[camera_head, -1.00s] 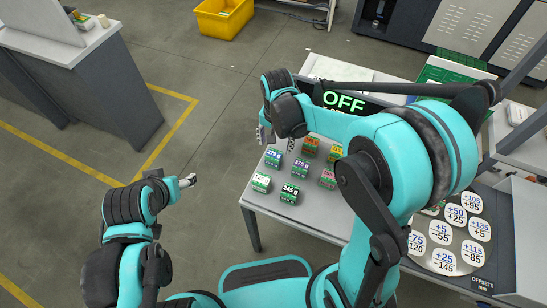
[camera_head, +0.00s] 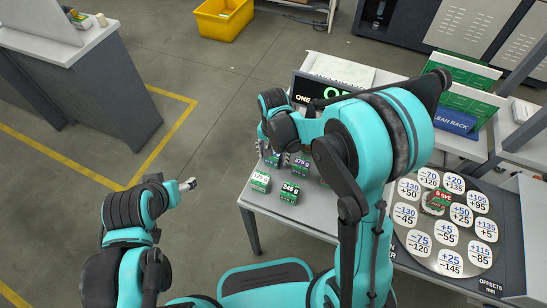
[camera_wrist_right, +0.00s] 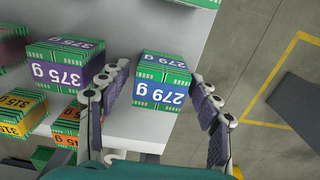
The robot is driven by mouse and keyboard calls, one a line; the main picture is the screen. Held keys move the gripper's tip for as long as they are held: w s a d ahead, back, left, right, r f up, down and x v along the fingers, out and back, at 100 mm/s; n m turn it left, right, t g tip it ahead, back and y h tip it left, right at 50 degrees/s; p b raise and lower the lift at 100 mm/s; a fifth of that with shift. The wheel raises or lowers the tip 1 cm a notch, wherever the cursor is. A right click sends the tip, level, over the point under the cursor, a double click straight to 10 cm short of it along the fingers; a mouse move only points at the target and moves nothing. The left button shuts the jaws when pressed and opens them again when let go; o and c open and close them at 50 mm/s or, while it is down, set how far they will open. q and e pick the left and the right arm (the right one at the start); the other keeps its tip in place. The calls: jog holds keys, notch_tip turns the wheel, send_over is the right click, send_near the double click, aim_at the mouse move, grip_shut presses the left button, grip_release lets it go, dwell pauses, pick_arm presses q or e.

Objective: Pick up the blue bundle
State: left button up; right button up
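The blue bundle (camera_wrist_right: 160,82) is a green-edged block with a blue "279 g" label, standing near the table's edge in the right wrist view. In the head view it (camera_head: 273,161) is partly hidden below my right gripper (camera_head: 273,149). In the wrist view the right gripper (camera_wrist_right: 160,75) is open, with one finger on each side of the blue bundle and gaps visible on both sides. My left gripper (camera_head: 188,184) hangs away from the table at the left, small in view; its finger state is unclear.
White (camera_head: 260,181) and black (camera_head: 289,193) label bundles stand at the table's front. A numbered disc (camera_head: 445,260) and green rack (camera_head: 465,105) lie right.

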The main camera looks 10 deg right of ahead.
jog(key=c, duration=1.1)
jog(key=shift+o, duration=0.2)
